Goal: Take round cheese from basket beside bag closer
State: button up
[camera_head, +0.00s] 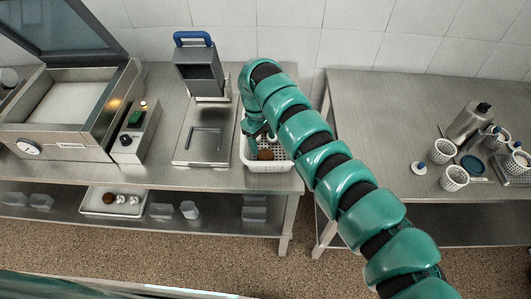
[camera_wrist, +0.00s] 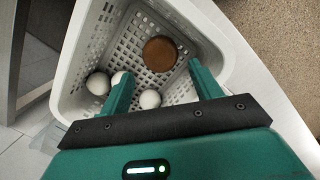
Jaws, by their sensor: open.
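A white perforated basket (camera_head: 270,168) stands on the left table, just right of a metal device with a blue handle (camera_head: 193,38), which looks like the bag closer. In the wrist view the basket (camera_wrist: 72,75) holds a brown round cheese (camera_wrist: 160,54) lying flat on its floor, and three white balls, one of them (camera_wrist: 98,84) near the left wall. The cheese also shows in the head view (camera_head: 265,154). My gripper (camera_wrist: 159,68) is open over the basket, a finger on each side of the cheese's near edge. I cannot tell how deep the fingertips reach.
A chamber machine with a raised lid (camera_head: 60,110) and a small control box (camera_head: 135,132) stand at the left. A tray (camera_head: 100,211) with round items is on the lower shelf. The right table holds a metal bottle (camera_head: 468,122) and several white perforated cups (camera_head: 454,178).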

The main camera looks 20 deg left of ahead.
aim_at(265, 154)
jog(key=f+p, duration=0.2)
jog(key=f, duration=0.1)
jog(key=f+p, duration=0.1)
jog(key=shift+s+d+f, duration=0.25)
jog(key=shift+d+f, duration=0.05)
jog(key=shift+f, duration=0.1)
jog(key=shift+w+d+f, duration=0.1)
jog(key=shift+d+f, duration=0.05)
jog(key=shift+f, duration=0.65)
jog(key=c, duration=0.8)
